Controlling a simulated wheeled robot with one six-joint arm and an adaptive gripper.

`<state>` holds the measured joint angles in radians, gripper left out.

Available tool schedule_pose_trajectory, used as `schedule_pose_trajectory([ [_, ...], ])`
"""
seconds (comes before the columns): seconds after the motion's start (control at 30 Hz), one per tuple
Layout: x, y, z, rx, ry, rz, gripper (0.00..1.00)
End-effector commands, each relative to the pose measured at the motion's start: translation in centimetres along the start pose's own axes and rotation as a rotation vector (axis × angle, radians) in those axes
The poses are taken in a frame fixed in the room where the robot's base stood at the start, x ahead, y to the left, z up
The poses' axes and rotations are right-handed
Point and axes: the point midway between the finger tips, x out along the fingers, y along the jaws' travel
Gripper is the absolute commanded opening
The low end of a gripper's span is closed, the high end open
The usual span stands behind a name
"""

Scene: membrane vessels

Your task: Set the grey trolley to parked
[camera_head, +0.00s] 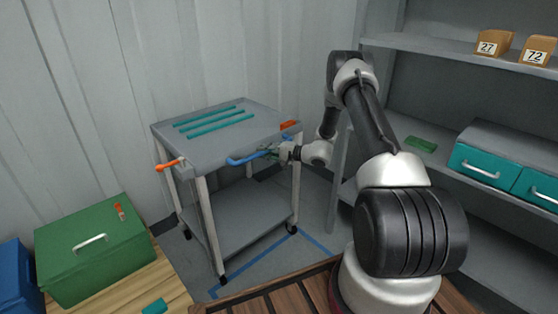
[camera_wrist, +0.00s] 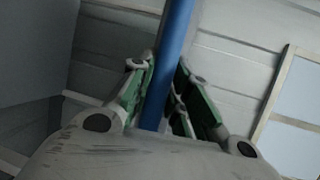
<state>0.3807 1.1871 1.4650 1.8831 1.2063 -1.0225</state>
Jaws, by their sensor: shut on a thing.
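The grey trolley (camera_head: 207,147) stands against the wall, left of my arm. It has pale legs, a lower shelf (camera_head: 245,208) and dark castors. A blue handle bar (camera_head: 240,160) runs along its front edge. My gripper (camera_head: 274,152) is at the right part of this bar. In the wrist view, my gripper (camera_wrist: 161,68) has its green-padded fingers on either side of the blue bar (camera_wrist: 174,45) and is shut on it. An orange lever (camera_head: 170,164) sticks out at the trolley's left corner. Another orange part (camera_head: 288,125) sits at its right corner, partly near my arm.
Blue lines (camera_head: 262,258) mark the floor around the trolley. A green box (camera_head: 95,250) and a blue box (camera_head: 14,275) stand on wood at the lower left. A shelf unit (camera_head: 425,48) with teal drawers (camera_head: 478,166) and numbered boxes (camera_head: 493,44) fills the right side.

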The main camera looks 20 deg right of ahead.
Motion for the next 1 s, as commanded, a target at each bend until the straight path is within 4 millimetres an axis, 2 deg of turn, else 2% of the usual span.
schedule_pose_trajectory([
  [0.1,2.0,-0.5,-0.9,-0.003,0.0,-0.001,0.0],
  [0.3,3.9,-0.8,-1.7,-0.001,0.001,0.0,0.0],
  [0.77,4.3,-0.9,-1.9,0.0,0.002,0.0,0.0],
  [0.8,4.3,-0.9,-1.9,0.0,0.002,0.0,0.24],
  [0.9,4.3,-0.9,-1.9,0.0,0.001,0.0,0.41],
  [1.0,4.3,-0.9,-1.9,0.0,0.001,0.001,0.41],
])
